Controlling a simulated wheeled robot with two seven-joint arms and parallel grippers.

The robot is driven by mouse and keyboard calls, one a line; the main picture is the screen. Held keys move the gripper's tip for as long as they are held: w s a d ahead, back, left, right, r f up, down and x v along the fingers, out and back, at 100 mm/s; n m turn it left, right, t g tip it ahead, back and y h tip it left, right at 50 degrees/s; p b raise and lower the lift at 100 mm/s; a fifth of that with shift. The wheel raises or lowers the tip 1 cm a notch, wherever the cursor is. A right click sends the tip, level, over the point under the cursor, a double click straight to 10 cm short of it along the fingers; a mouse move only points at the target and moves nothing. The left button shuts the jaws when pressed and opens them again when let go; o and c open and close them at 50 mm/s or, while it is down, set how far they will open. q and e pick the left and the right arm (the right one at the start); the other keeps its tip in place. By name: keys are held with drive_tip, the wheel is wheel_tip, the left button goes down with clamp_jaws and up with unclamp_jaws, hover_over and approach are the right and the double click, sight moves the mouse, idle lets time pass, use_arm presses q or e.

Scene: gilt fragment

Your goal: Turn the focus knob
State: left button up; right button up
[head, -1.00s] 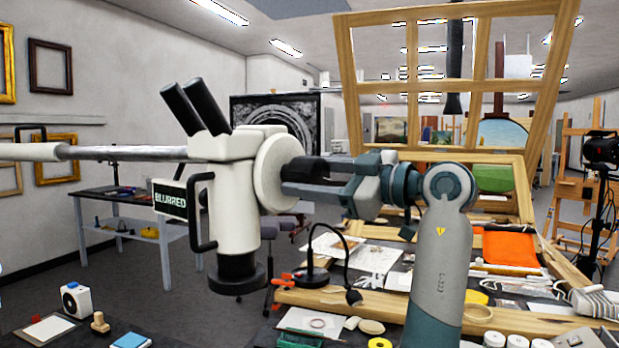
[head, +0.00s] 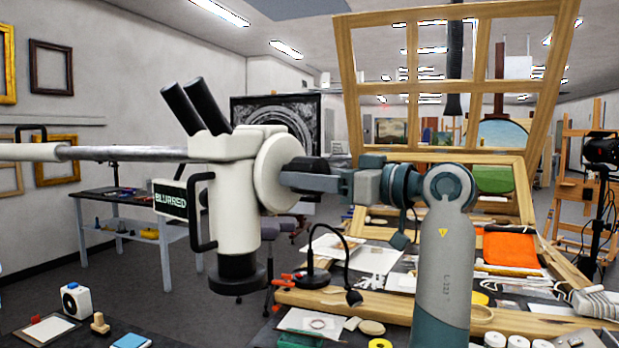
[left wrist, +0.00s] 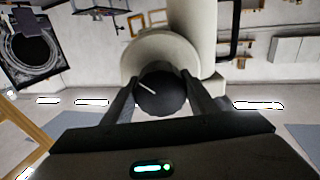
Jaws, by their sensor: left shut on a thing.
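The white microscope (head: 236,215) hangs on a horizontal arm at left centre, with two black eyepieces and a small sign (head: 170,197) that reads BLURRED. Its dark round focus knob (head: 308,165) sits on a pale disc (head: 271,173) at its right side. My left gripper (head: 312,178) reaches the knob from the right and is shut on it. In the left wrist view the knob (left wrist: 163,100) lies between the two fingers, its white mark slanting to the upper left. My right gripper is not in view.
A wooden frame with panes (head: 346,90) stands behind the gripper. The workbench below holds a black gooseneck lamp (head: 317,275), an orange cloth (head: 510,249), papers and several rolls. A side table (head: 150,233) stands at left.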

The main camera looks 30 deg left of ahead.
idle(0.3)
use_arm(q)
drive_tip(key=o, duration=1.1)
drive_tip(key=shift+c, duration=0.2)
drive_tip(key=shift+d, duration=0.1)
drive_tip(key=shift+d, duration=0.45)
drive_tip(key=d+b, duration=0.3)
drive_tip(key=d, duration=1.3)
drive_tip(key=shift+d, duration=0.2)
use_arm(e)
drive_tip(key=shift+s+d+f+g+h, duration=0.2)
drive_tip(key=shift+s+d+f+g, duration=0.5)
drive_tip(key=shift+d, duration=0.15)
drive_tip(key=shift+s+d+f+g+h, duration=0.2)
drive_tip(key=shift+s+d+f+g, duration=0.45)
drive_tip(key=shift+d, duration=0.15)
use_arm(q)
drive_tip(key=shift+f, duration=0.1)
